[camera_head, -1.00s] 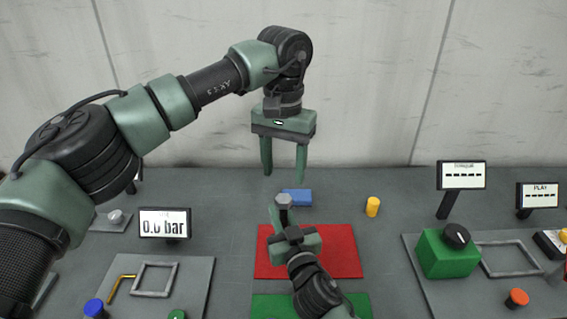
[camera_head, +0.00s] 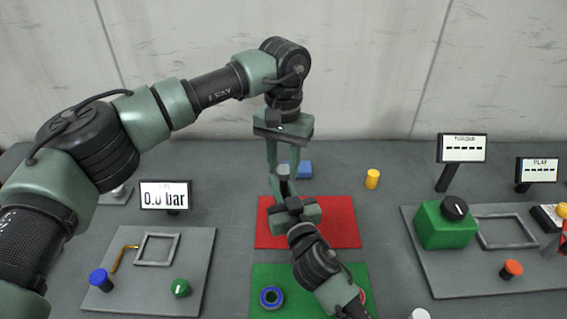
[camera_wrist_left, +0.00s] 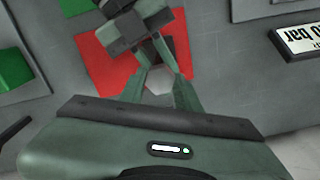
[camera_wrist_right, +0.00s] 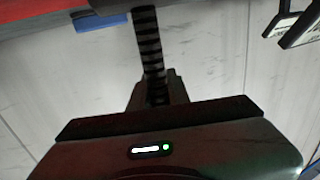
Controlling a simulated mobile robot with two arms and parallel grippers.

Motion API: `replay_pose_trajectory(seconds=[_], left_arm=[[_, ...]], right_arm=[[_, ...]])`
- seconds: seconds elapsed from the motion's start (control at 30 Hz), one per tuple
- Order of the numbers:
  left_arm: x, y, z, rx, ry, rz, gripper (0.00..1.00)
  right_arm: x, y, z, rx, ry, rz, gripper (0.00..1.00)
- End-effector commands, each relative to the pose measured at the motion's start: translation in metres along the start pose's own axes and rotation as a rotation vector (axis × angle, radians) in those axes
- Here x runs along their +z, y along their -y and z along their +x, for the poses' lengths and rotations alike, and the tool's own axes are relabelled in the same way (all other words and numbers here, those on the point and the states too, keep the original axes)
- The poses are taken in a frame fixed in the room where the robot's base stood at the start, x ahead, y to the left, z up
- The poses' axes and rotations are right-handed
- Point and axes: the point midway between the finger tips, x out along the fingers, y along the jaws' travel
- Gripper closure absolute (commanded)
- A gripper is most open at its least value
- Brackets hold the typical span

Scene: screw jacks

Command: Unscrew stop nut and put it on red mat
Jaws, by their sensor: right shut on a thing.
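The red mat (camera_head: 340,225) lies mid-table. My right gripper (camera_head: 293,203) is raised over it, shut on a dark threaded screw (camera_wrist_right: 150,45), whose ribbed shaft shows clearly in the right wrist view. A grey piece (camera_head: 283,171), likely the stop nut, sits at the end of this held part. My left gripper (camera_head: 283,182) points down from above with its fingers around that piece. In the left wrist view a pale hexagonal face (camera_wrist_left: 158,80) shows between the left fingers, which look apart. Finger contact with the nut cannot be told.
A green mat (camera_head: 310,275) lies in front, with a blue ring (camera_head: 271,297) on it. A blue block (camera_head: 304,169) and a yellow cylinder (camera_head: 372,179) stand behind. A pressure station (camera_head: 200,245) is left; a green box station (camera_head: 446,224) is right.

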Motion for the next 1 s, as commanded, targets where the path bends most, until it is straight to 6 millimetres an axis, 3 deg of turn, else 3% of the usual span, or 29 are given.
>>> replay_pose_trajectory(seconds=[0.23,0.37,1.0], left_arm=[[-0.0001,0.0003,-0.0003,-0.001,0.0,-0.014,1.0],[-0.0001,0.0004,-0.0004,-0.001,0.0,-0.164,1.0],[0.0002,0.0002,-0.0015,0.0,-0.001,-1.751,1.0]], right_arm=[[0.0015,-0.0003,-0.0002,0.001,0.003,0.0,1.0],[0.0015,-0.0003,-0.0002,0.001,0.003,0.0,1.0],[0.0016,-0.0005,-0.0002,0.001,0.003,0.0,1.0]])
